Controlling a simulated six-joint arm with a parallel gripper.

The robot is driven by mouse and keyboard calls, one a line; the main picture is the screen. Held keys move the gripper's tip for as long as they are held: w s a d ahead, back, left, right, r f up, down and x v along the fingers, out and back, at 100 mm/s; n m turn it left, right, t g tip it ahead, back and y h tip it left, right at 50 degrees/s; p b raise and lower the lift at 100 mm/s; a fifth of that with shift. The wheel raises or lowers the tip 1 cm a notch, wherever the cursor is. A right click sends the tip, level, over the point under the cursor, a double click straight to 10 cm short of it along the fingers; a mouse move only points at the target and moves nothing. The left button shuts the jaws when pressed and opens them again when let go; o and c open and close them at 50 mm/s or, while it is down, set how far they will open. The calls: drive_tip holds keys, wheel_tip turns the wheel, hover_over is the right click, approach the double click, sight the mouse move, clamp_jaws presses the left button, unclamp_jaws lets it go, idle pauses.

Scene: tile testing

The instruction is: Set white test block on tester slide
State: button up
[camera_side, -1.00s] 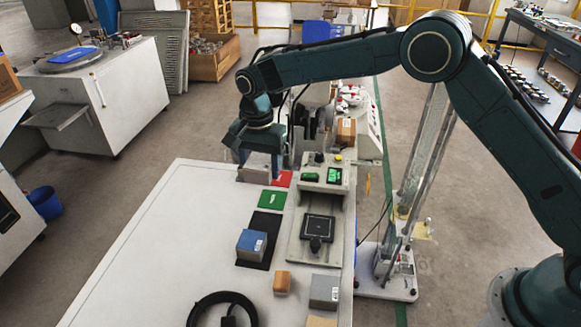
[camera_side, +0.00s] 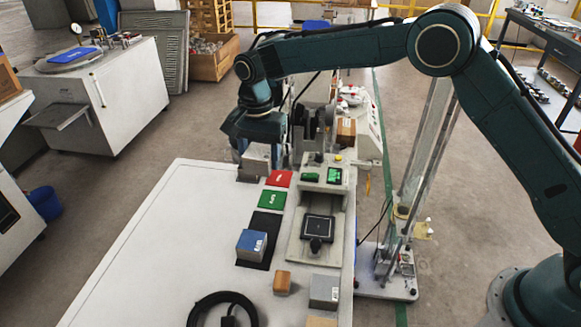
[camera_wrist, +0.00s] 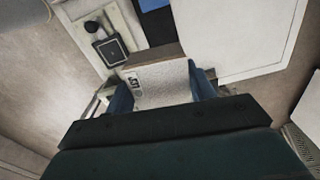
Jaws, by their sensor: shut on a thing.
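My gripper (camera_side: 256,148) is shut on the white test block (camera_side: 257,157), at the far end of the white table. In the wrist view the block (camera_wrist: 160,84) sits between the blue fingers, with a small dark printed label on its face. A brownish surface shows just beyond it; I cannot tell what that belongs to. The tester slide (camera_side: 319,229), a dark square plate with a light outline and a black knob in front, lies to the right and nearer the camera, apart from the block. It also shows in the wrist view (camera_wrist: 112,50), with nothing on it.
A red pad (camera_side: 279,179) and a green pad (camera_side: 272,200) lie near the gripper. A blue block (camera_side: 251,244) sits on a black mat (camera_side: 266,223). The table's left side is clear.

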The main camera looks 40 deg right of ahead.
drive_tip(key=s+d+f, duration=0.4)
drive_tip(key=d+f, duration=0.1)
drive_tip(key=f, duration=0.1)
drive_tip(key=n, duration=0.1)
hover_over(318, 226)
wheel_tip(318, 226, down, 5)
drive_tip(key=shift+s, duration=0.1)
drive_tip(key=shift+f, duration=0.1)
drive_tip(key=shift+f, duration=3.05)
drive_tip(key=shift+f, duration=0.35)
drive_tip(key=o, duration=1.7)
drive_tip(key=shift+r, duration=0.1)
